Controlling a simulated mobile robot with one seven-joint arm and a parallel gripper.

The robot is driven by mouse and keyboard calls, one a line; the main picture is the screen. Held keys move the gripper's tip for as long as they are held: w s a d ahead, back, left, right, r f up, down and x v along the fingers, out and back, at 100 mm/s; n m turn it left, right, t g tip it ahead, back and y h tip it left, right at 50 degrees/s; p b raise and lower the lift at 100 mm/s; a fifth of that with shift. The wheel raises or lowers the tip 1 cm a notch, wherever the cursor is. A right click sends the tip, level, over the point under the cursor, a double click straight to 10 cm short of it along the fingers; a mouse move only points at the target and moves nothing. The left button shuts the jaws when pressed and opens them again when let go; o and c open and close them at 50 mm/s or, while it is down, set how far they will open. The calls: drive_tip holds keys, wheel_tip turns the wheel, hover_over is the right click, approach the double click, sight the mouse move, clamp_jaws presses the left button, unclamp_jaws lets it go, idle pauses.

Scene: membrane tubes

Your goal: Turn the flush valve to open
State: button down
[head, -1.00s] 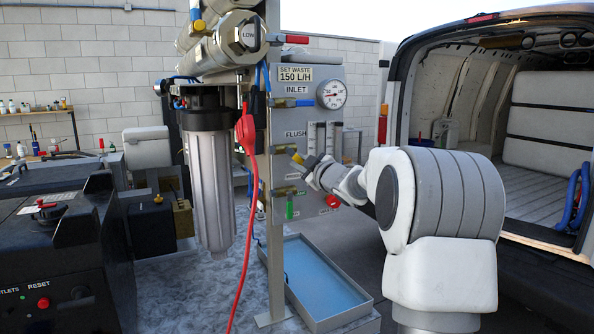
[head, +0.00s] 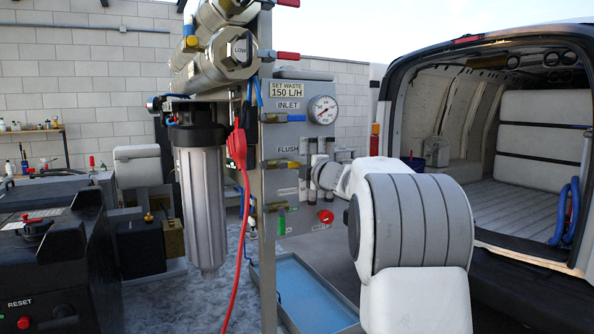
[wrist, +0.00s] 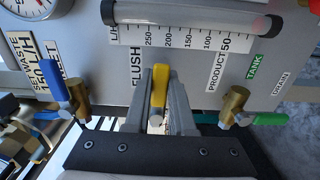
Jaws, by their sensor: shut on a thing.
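The flush valve's yellow lever (wrist: 159,85) stands between my two fingers in the wrist view, beside the FLUSH label (wrist: 136,68). My gripper (wrist: 160,78) is shut on this lever, with one grey finger on each side. In the head view, my gripper (head: 308,166) is at the grey panel, at the height of the yellow lever (head: 292,164) just under the FLUSH label. My fingers and the panel fittings partly hide the contact there. The valve's brass body is mostly hidden by my gripper in the wrist view.
The blue-handled inlet valve (wrist: 62,95) and green-handled tank valve (wrist: 235,105) flank my gripper. A flow meter tube (wrist: 190,15) lies close beyond the fingertips. A pressure gauge (head: 323,110), red hose (head: 240,190) and blue tray (head: 305,290) are nearby.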

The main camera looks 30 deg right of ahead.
drive_tip(key=shift+r+n, duration=0.15)
drive_tip(key=shift+n, duration=0.15)
drive_tip(key=c, duration=0.8)
unclamp_jaws()
drive_tip(key=shift+o, duration=0.2)
drive_tip(key=shift+s, duration=0.1)
drive_tip(key=s+b, duration=0.2)
drive_tip(key=s, duration=1.5)
drive_tip(key=shift+d, duration=0.3)
drive_tip(key=shift+s, duration=0.1)
